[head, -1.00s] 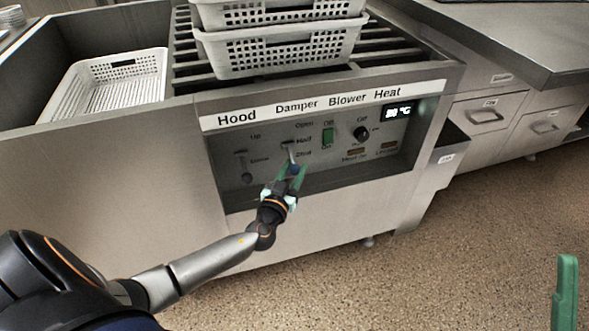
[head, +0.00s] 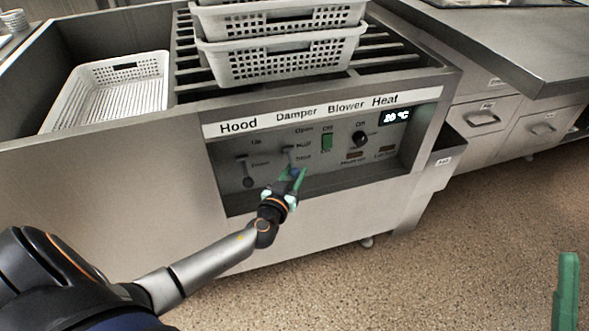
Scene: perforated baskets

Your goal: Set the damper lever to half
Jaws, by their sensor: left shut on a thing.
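The damper lever (head: 290,158) is on the control panel under the "Damper" label, beside the marks Open, Half and Shut. It points downward from its slot, with its knob end low near the Shut mark. My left gripper (head: 294,177) is shut on the lever's knob, and its green fingers hide most of the knob. Only one green finger of my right gripper (head: 567,290) shows at the lower right, away from the panel, so its opening cannot be told.
The hood lever (head: 248,171) is left of the damper lever. The green blower switch (head: 327,142) and the round heat knob (head: 360,138) are to the right. Stacked white baskets (head: 285,60) stand above on the slatted top, and another basket (head: 110,90) sits at the left.

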